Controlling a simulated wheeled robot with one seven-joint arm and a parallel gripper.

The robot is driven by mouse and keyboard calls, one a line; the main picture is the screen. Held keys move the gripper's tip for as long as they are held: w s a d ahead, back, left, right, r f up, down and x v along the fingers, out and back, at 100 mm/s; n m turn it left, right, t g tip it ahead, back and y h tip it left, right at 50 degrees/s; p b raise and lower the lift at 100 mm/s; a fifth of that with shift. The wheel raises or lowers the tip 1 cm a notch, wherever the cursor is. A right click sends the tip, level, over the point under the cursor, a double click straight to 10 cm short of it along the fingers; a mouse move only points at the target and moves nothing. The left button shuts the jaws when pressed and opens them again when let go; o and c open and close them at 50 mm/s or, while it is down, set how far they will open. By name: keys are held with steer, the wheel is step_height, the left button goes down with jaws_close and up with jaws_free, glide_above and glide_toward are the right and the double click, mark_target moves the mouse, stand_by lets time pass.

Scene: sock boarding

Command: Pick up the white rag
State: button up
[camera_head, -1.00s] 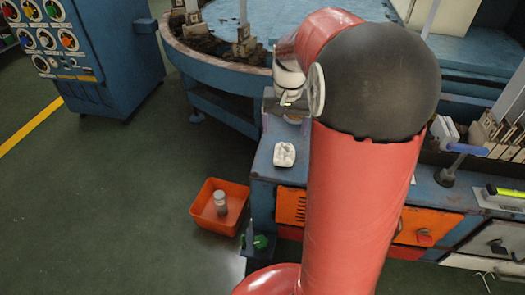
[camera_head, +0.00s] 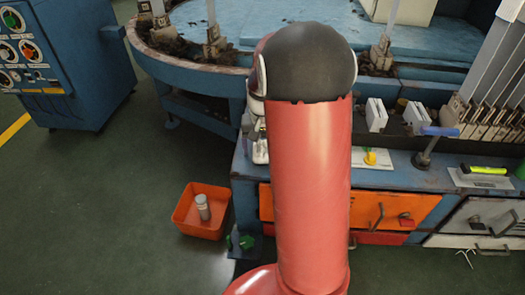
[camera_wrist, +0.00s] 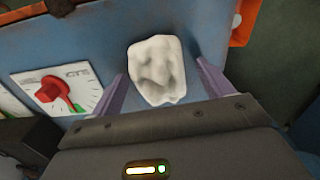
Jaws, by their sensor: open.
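The white rag (camera_wrist: 158,66) is a small crumpled lump on the blue bench top (camera_wrist: 95,38) in the wrist view. My gripper (camera_wrist: 161,72) is open, with one purple-grey finger to the left of the rag and one to the right. The rag shows between and just past the fingertips, with a gap on each side; I cannot tell how high the fingers are above the bench. In the head view my red arm covers most of that spot, and only a small whitish patch shows at its left edge.
An orange bin (camera_head: 183,216) with a grey-white cylinder (camera_head: 203,207) stands on the floor left of the bench. A white plate with a red knob (camera_wrist: 62,92) lies left of the rag. An orange edge (camera_wrist: 243,20) is close on the right. White blocks (camera_head: 376,115) stand further back.

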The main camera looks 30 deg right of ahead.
mark_target(263, 145)
steer(key=shift+c, duration=0.5)
steer(key=c, duration=1)
steer(key=shift+o, duration=0.2)
steer(key=shift+r, duration=0.1)
step_height(263, 145, up, 20)
steer(key=p, duration=0.3)
steer(key=o, duration=0.4)
steer(key=c, duration=0.3)
